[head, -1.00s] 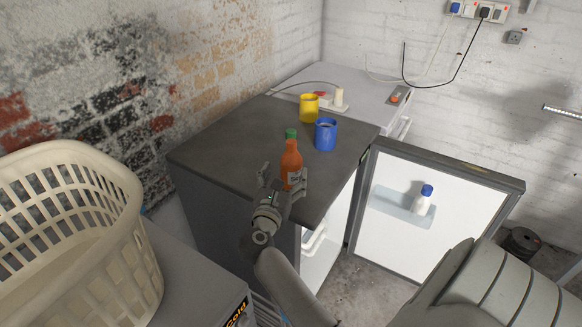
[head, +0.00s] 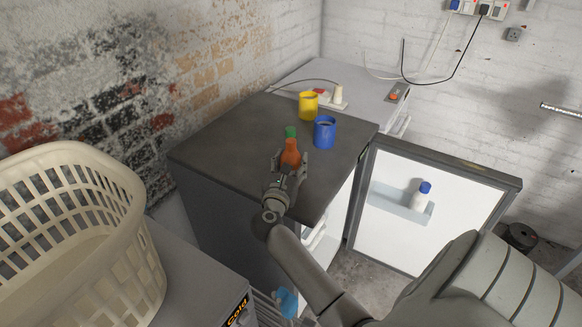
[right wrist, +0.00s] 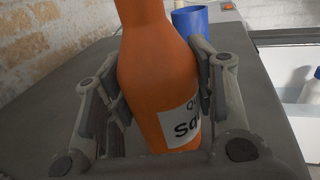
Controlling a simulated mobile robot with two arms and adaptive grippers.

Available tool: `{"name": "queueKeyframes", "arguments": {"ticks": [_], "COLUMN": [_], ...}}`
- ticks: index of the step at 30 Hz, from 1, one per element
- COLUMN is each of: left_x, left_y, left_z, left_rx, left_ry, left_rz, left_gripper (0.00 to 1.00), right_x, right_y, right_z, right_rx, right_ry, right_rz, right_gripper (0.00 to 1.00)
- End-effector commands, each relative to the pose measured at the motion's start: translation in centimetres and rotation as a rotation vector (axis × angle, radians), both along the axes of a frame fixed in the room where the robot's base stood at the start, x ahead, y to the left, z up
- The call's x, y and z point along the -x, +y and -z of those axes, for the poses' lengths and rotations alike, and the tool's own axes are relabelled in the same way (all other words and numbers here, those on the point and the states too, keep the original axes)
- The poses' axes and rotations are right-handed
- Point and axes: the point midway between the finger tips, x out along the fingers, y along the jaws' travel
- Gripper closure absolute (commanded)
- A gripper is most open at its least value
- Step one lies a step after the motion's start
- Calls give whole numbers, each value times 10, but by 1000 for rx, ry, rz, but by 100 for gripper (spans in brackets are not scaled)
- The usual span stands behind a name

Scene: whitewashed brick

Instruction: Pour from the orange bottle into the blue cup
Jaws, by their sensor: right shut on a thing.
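The orange bottle (head: 290,152) with a green cap stands upright on the dark top of the fridge. My right gripper (head: 290,165) is shut on its body. In the right wrist view the orange bottle (right wrist: 158,75) fills the space between the two fingers of the right gripper (right wrist: 160,90), with a white label facing right. The blue cup (head: 325,132) stands upright just beyond and right of the bottle. It also shows behind the bottle in the right wrist view (right wrist: 190,22). My left gripper is not in view.
A yellow mug (head: 308,105) stands behind the blue cup. The fridge door (head: 400,240) hangs open at the right, with a blue-capped white bottle (head: 421,194) in its shelf. A cream laundry basket (head: 130,240) stands at the left. The dark top (head: 225,145) is clear left of the bottle.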

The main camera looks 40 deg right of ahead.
Motion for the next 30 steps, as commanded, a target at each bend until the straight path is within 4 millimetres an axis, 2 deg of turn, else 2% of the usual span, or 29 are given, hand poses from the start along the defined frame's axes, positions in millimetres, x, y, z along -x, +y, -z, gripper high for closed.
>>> {"name": "queueKeyframes", "arguments": {"ticks": [1, 5, 17, 23, 30], "left_x": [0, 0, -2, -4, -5], "left_y": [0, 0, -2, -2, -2], "left_z": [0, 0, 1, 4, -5], "left_rx": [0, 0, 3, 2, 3], "left_ry": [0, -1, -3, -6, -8], "left_rz": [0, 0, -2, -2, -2], "left_gripper": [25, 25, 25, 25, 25], "right_x": [0, 0, 0, 0, 40], "right_y": [0, 0, 0, 0, -9], "right_z": [0, -1, -8, -35, -82], "right_rx": [0, 1, 0, -2, 2], "right_ry": [0, -2, -5, -11, -7], "right_rz": [0, -1, 0, 1, 2], "right_gripper": [71, 86, 86, 86, 86]}}
